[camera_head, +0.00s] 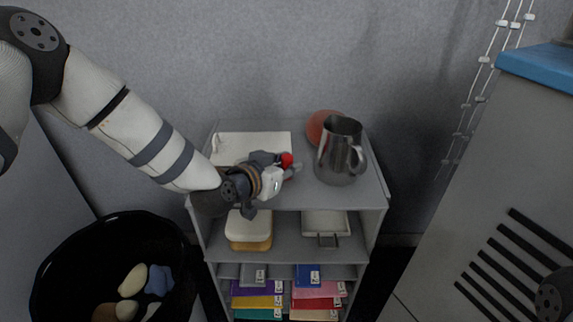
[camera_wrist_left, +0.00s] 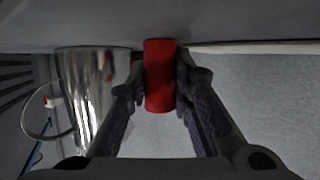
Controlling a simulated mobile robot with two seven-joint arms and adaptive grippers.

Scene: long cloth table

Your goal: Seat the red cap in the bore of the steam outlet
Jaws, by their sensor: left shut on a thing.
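My left gripper (camera_head: 284,168) reaches over the top shelf of the grey rack and is shut on the red cap (camera_head: 286,160). In the left wrist view, the red cap (camera_wrist_left: 159,75) is a short red cylinder between the two dark fingers (camera_wrist_left: 160,92). Its far end is near the grey surface at the top of that view; I cannot tell whether they touch. I cannot identify the steam outlet or its bore in either view. My right gripper is not in view.
A steel pitcher (camera_head: 341,152) stands just right of my left gripper, with a reddish round thing (camera_head: 318,124) behind it. A flat white slab (camera_head: 262,142) lies at the back left of the top shelf. A black bin (camera_head: 62,251) stands at lower left, a grey cabinet (camera_head: 470,190) at right.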

